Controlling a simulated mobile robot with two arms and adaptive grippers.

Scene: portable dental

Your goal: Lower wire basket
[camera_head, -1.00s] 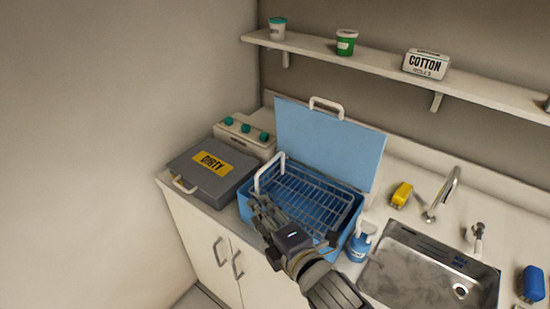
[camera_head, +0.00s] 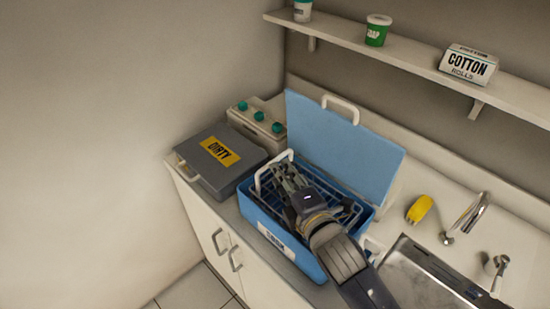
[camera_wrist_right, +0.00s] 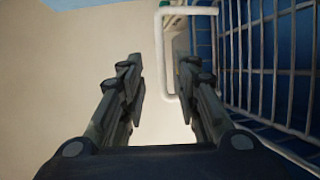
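The wire basket (camera_head: 346,213) sits within the blue tub (camera_head: 254,214), its wires showing near the tub's rim. Its pale loop handle (camera_head: 271,162) stands up at the left end. The tub's blue lid (camera_head: 345,143) stands open behind. My right gripper (camera_head: 283,170) is above the basket, close to the handle, and hides much of the basket. In the right wrist view my right gripper (camera_wrist_right: 160,70) is open with nothing between its fingers. The handle (camera_wrist_right: 159,55) shows beyond the fingertips, nearer the right finger, and basket wires (camera_wrist_right: 268,60) lie at the right. My left gripper is not in view.
A grey box labelled DIRTY (camera_head: 240,175) stands left of the tub, with a knobbed appliance (camera_head: 258,128) behind. A yellow object (camera_head: 419,209), tap (camera_head: 468,215) and sink (camera_head: 415,280) are at the right. A shelf (camera_head: 410,65) runs along the wall above.

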